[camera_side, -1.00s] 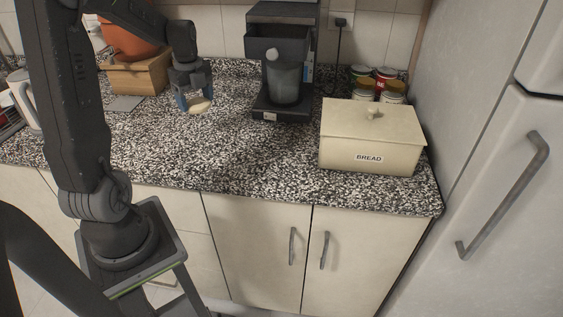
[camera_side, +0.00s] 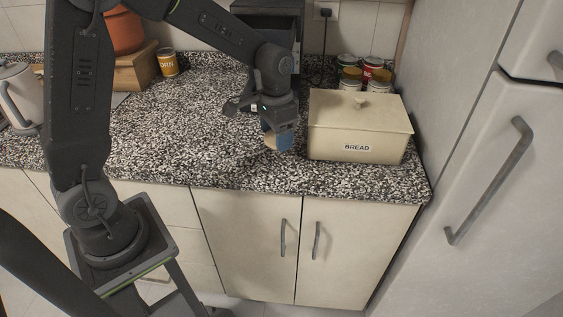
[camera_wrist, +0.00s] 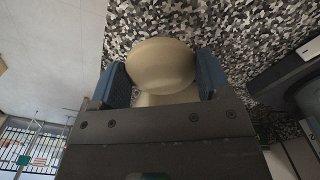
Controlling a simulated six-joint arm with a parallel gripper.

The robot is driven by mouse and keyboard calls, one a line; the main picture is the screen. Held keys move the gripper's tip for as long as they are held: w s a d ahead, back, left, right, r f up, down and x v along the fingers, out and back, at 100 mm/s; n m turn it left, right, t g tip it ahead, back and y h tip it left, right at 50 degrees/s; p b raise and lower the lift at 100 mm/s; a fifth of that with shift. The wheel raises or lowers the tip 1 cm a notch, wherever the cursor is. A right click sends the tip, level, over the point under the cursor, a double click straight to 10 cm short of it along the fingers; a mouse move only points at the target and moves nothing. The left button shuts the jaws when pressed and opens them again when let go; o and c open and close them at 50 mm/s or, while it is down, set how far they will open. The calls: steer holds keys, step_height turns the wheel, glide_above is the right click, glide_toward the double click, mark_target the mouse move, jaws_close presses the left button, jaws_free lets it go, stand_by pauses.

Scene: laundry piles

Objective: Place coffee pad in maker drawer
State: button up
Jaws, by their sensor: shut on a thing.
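The coffee pad (camera_wrist: 160,64) is a round beige disc held between the two blue fingers of my gripper (camera_wrist: 162,76) in the wrist view. In the side view my gripper (camera_side: 278,138) is over the front part of the counter, left of the bread box, and the pad (camera_side: 270,141) shows as a small pale edge at the fingers. The coffee maker (camera_side: 270,10) is dark and stands behind my arm. A dark part at the right of the wrist view (camera_wrist: 285,78) looks like the maker.
A cream bread box (camera_side: 360,128) stands close to the right of my gripper, with several cans (camera_side: 368,76) behind it. A corn can (camera_side: 168,63) and a wooden box (camera_side: 135,70) are at the back left. The speckled counter (camera_side: 165,125) is clear at the middle left.

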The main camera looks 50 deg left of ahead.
steer(key=d, duration=0.2)
steer(key=d+n, duration=0.2)
steer(key=d, duration=0.1)
steer(key=shift+w+d+f, duration=0.15)
steer(key=shift+w+d, duration=0.15)
steer(key=shift+d, duration=0.05)
step_height(320, 180, up, 28)
steer(key=r, duration=0.1)
steer(key=n, duration=1.8)
glide_above(183, 132)
step_height(183, 132, down, 35)
steer(key=shift+r, duration=0.1)
